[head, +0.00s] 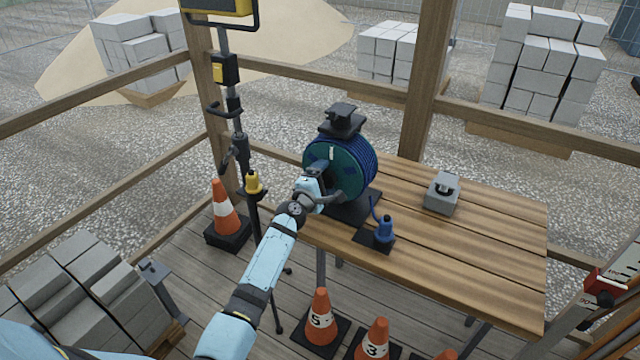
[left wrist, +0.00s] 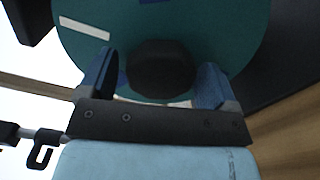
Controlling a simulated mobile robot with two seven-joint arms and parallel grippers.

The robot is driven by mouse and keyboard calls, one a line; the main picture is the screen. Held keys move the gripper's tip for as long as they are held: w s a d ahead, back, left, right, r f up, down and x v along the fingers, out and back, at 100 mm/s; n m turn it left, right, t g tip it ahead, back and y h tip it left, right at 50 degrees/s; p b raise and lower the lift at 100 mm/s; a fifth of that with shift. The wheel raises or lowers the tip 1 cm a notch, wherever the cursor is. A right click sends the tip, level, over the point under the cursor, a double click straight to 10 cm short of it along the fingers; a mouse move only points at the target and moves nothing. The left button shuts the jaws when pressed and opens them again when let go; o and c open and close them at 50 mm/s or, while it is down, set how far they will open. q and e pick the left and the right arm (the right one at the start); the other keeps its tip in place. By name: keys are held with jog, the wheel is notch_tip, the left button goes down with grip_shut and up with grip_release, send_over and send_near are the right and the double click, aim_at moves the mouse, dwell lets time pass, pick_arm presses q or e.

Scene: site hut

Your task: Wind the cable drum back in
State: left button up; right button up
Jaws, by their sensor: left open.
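The cable drum (head: 352,172) stands upright on a dark base on the wooden table, with blue cable around it and a teal side disc facing me. The disc fills the top of the left wrist view (left wrist: 220,35). My left gripper (head: 324,183) is open in front of the disc. In the left wrist view its fingers (left wrist: 158,64) stand on either side of a dark round knob (left wrist: 162,70) on the disc. I cannot tell whether they touch it. A blue plug-like piece (head: 384,231) stands on a dark plate at the table's front. My right gripper is not in view.
A grey box (head: 442,194) sits on the wooden table (head: 485,240), whose right part is clear. A tripod stand (head: 250,205) and an orange cone (head: 226,207) are left of the table. Several cones (head: 321,315) stand below its front edge. Wooden rails (head: 120,85) enclose the floor.

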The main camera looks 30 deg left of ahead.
pick_arm(q)
jog(key=s+a, duration=0.1)
jog(key=s, duration=1.2)
jog(key=shift+s+p, duration=0.3)
jog(key=shift+s, duration=0.1)
jog(key=s+d+f+m+g+p, duration=0.1)
jog(key=s+d+m+g+p, duration=0.1)
jog(key=s+m, duration=0.5)
jog(key=s+d+f+m+g+h+p, duration=0.1)
jog(key=s+d+f+m+g+p, duration=0.1)
jog(key=s+d+m+p, duration=0.3)
jog(key=s+d+f+m+g+h+p, duration=0.1)
jog(key=s+d+f+m+g+p, duration=0.1)
jog(key=s+d+m, duration=0.4)
jog(key=s+m+g+p, duration=0.1)
jog(key=s+m, duration=0.4)
jog(key=s, duration=0.6)
jog(key=shift+p, duration=0.55)
